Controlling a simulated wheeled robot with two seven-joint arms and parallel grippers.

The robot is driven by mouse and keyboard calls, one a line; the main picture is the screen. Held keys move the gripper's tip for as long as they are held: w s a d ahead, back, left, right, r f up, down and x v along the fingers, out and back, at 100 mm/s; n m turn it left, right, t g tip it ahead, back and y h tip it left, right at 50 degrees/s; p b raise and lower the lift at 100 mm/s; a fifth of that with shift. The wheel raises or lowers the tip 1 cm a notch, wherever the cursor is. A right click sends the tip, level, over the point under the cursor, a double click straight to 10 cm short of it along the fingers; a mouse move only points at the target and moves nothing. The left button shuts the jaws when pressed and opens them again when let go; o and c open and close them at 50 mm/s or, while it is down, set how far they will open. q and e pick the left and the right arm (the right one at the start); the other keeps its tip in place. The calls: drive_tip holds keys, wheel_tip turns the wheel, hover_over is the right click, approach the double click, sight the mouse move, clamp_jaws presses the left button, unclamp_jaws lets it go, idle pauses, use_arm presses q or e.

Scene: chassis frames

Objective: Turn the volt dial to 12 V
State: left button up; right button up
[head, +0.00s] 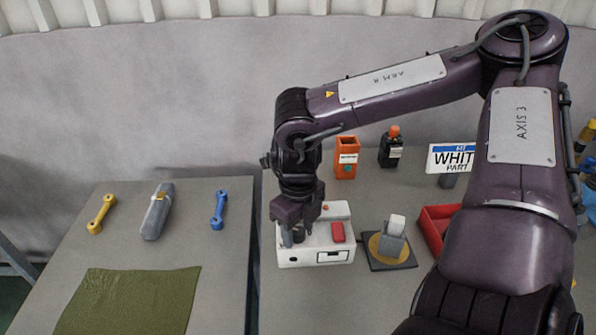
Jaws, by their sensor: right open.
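A white box-shaped unit (318,257) stands near the left edge of the right-hand table. My left gripper is out of view.
A dark pad with a yellow disc and grey block (391,240) stands right of the unit, beside a red tray (433,222). Behind are an orange container (346,158) and a black bottle (391,150). The left table holds wrenches, a grey pouch (156,212) and a green cloth (130,300).

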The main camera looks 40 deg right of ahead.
drive_tip(key=c, duration=1)
drive_tip(key=shift+w+f+m+b, duration=0.1)
drive_tip(key=shift+f+m+b, duration=0.05)
drive_tip(key=shift+m+b, duration=0.8)
drive_tip(key=m+b, duration=0.1)
drive_tip(key=m, duration=0.1)
drive_tip(key=shift+m+b, duration=0.35)
drive_tip(key=m+b, duration=0.1)
drive_tip(key=m, duration=0.2)
drive_tip(key=shift+b, duration=0.4)
drive_tip(key=shift+m+b, duration=0.7)
drive_tip(key=shift+m, duration=1.4)
drive_tip(key=shift+r, duration=0.2)
